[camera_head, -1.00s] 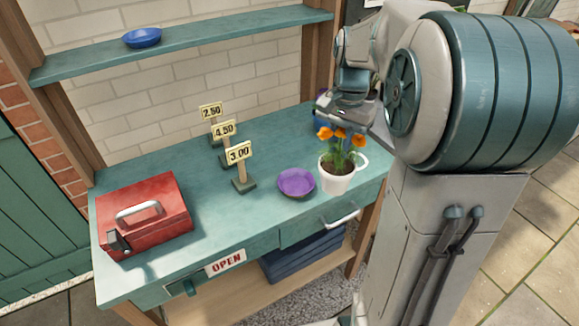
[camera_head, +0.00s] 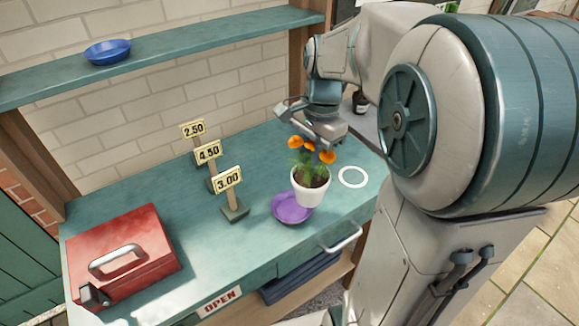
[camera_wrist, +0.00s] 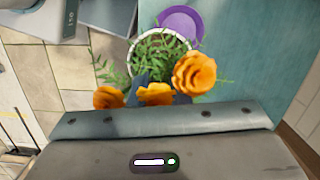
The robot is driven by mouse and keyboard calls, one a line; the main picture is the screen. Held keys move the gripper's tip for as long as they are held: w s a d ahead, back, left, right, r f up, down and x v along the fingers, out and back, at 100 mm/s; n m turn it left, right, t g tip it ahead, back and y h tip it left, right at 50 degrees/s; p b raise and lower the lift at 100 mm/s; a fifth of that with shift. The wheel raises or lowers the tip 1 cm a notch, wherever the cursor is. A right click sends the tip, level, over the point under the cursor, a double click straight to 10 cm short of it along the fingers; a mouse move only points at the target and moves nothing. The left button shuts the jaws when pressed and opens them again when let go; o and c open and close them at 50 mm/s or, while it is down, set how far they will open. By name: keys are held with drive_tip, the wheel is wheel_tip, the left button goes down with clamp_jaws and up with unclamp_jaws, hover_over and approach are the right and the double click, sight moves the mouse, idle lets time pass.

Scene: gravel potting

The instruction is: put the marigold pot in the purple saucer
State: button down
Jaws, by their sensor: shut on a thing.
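The marigold pot (camera_head: 311,190), white with orange flowers, shows against the right part of the purple saucer (camera_head: 288,208) in the head view. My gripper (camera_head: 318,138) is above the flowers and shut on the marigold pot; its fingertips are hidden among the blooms. In the wrist view the pot's white rim (camera_wrist: 188,44) shows beyond the flowers, and the purple saucer (camera_wrist: 184,20) lies just past it, partly covered. The saucer is on the teal table. I cannot tell the gap between pot and saucer.
Price signs (camera_head: 228,180) stand left of the saucer. A red cash box (camera_head: 122,255) is at the front left. A blue saucer (camera_head: 108,51) sits on the shelf above.

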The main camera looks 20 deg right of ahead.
drive_tip(key=w+a+f, duration=0.2)
drive_tip(key=a+f, duration=0.1)
drive_tip(key=f, duration=0.3)
drive_tip(key=shift+w+a+f+p, duration=0.25)
drive_tip(key=shift+w+f+p, duration=0.05)
drive_tip(key=shift+w+p, duration=0.1)
drive_tip(key=shift+f, duration=0.1)
drive_tip(key=shift+f+b, duration=0.3)
drive_tip(key=c, duration=1.4)
unclamp_jaws()
drive_tip(key=shift+o, duration=0.2)
drive_tip(key=shift+r, duration=0.1)
